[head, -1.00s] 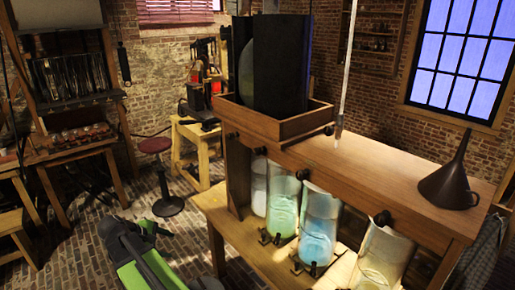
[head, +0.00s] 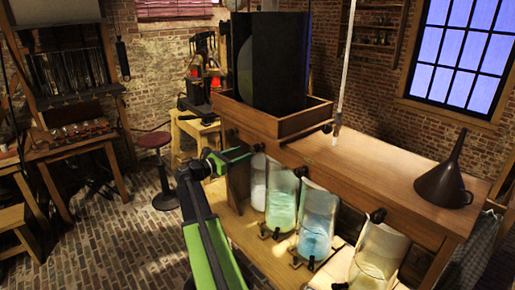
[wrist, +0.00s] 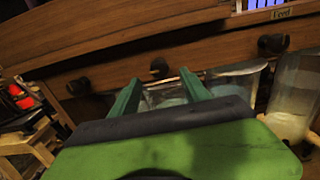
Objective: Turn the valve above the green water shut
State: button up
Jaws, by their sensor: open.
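The jar of green water (head: 282,203) stands under the wooden ledge, between a pale jar (head: 258,185) and a blue one (head: 317,226). The dark valve knob (head: 258,147) on the ledge's front appears to be the one above the green water; whether it is open or shut cannot be told. My gripper (head: 248,153) is open with green fingers, close in front of this knob. In the wrist view a knob (wrist: 159,67) shows beyond and between the fingertips (wrist: 158,83), seemingly apart from them. A jar shows partly between the fingers, its colour unclear.
Other knobs (head: 301,172) and (head: 378,215) sit along the ledge to the right. A jar with yellowish contents (head: 377,260) stands nearest. A dark funnel (head: 445,182) rests on the ledge top. Brick floor (head: 130,240) lies clear at left.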

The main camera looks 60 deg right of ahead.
aim_at(255, 148)
jog(key=x, duration=0.9)
jog(key=shift+a, duration=0.1)
